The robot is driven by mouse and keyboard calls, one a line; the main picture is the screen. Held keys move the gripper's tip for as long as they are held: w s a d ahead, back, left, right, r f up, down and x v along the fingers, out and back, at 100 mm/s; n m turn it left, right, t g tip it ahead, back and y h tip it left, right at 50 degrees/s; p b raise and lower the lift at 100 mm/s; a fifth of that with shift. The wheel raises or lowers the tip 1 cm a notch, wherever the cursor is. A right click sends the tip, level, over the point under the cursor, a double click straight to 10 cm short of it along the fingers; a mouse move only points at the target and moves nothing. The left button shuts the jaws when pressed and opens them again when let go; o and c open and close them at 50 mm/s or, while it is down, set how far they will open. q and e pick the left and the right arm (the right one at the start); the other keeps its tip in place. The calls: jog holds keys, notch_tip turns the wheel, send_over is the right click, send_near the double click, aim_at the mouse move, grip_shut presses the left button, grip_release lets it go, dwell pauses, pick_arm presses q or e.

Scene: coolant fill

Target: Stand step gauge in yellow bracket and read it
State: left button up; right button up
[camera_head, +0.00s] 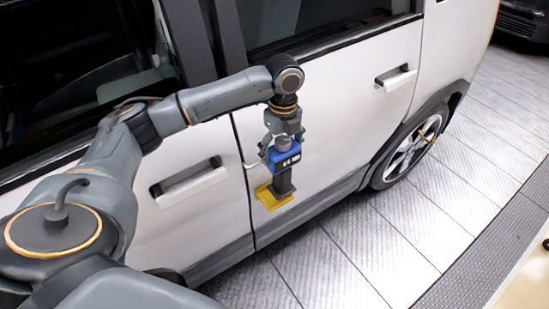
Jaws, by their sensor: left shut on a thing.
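My left gripper (284,145) points down in front of the white car's door, near the seam between its two doors. It is shut on the step gauge (287,157), a blue block with light markings and a dark lower part. The yellow bracket (274,200) shows directly below, against the lower door. The gauge's dark lower end meets the bracket in the picture, and I cannot tell whether it is seated in it. The gauge looks upright. Its markings are too small to read. My right gripper is not in view.
The white car (330,120) fills the left and middle, with door handles (397,78) standing out. A rear wheel (412,150) is to the right. The grey tiled floor (440,210) is clear. A pale surface edge (528,280) shows at the lower right.

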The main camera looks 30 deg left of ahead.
pick_arm(q)
jog(key=shift+w+a+f, duration=0.1)
jog(key=shift+a+f, duration=0.75)
jog(key=shift+f, duration=0.2)
jog(key=f+p, duration=0.2)
jog(key=f, duration=0.1)
jog(key=shift+a, duration=0.3)
jog(key=shift+f, duration=0.4)
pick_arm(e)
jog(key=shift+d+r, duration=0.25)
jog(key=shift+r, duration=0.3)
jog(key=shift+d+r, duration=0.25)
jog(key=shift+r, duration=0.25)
pick_arm(q)
jog(key=o, duration=1.7)
jog(key=shift+f, duration=0.1)
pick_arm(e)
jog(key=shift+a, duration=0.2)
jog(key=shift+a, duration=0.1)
